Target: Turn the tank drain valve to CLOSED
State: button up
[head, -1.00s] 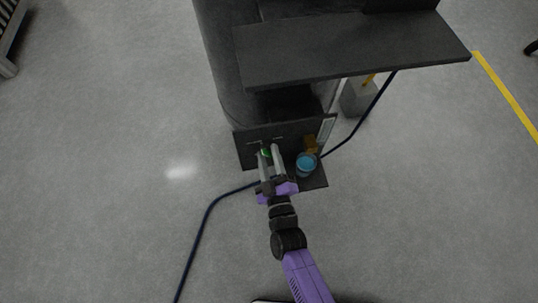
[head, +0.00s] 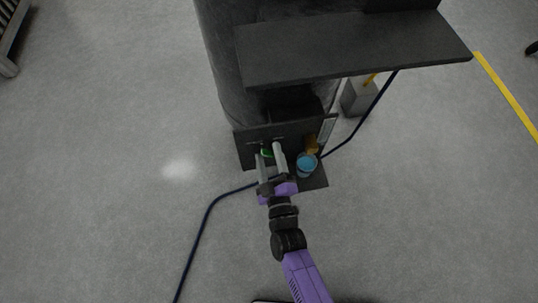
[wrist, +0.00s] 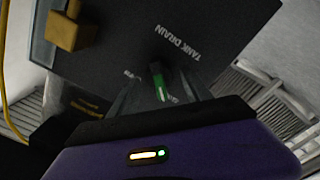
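The tank drain valve has a green handle (wrist: 160,85) on a dark panel (wrist: 225,25) lettered "TANK DRAIN" in the wrist view. Other small lettering near the handle is partly covered and I cannot read it fully. In the head view the green handle (head: 267,153) shows between the fingers of my gripper (head: 270,152). The two fingers stand apart on either side of the handle. I cannot tell whether either finger touches it. In the wrist view the fingers (wrist: 157,88) reach up toward the panel around the handle.
A dark shelf (head: 350,48) overhangs above the panel. A dark blue hose (head: 208,213) lies on the floor at left. Open floor lies left.

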jog(key=p+v, duration=0.2)
jog(key=v, duration=0.5)
jog(key=shift+s, duration=0.4)
jog(key=shift+d, duration=0.15)
dwell(0.3)
